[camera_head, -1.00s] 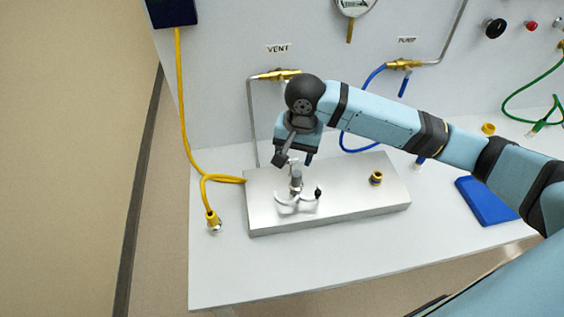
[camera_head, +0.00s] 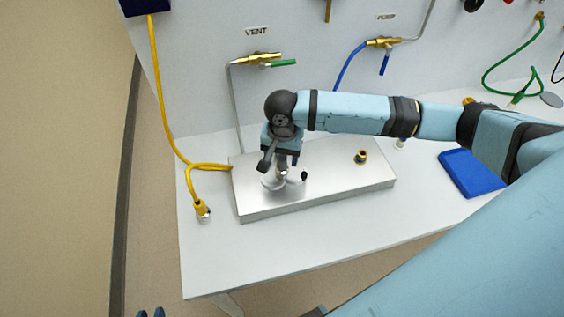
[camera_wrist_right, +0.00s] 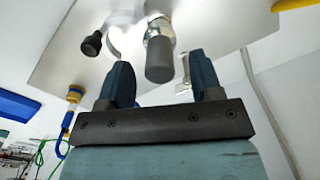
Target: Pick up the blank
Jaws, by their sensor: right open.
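What looks like the blank is a grey cylindrical piece (camera_wrist_right: 160,58), upright on a steel plate (camera_head: 330,187), with a pale curved clamp (camera_wrist_right: 128,42) beside it. My right gripper (camera_wrist_right: 160,78) is open, its blue fingers on either side of the grey piece with gaps visible. In the head view my right gripper (camera_head: 283,166) is over this fitting and hides most of it; the clamp (camera_head: 271,181) shows below. A black knob (camera_head: 304,176) stands beside the clamp. My left gripper (camera_head: 151,313) shows only two separated blue fingertips at the bottom edge.
A yellow-ringed port (camera_head: 361,156) stands on the plate's right part. A yellow hose (camera_head: 164,110) ends in a fitting left of the plate. A blue pad (camera_head: 468,174) lies right. The back wall carries the VENT valve (camera_head: 257,59). The bench front (camera_head: 270,251) is clear.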

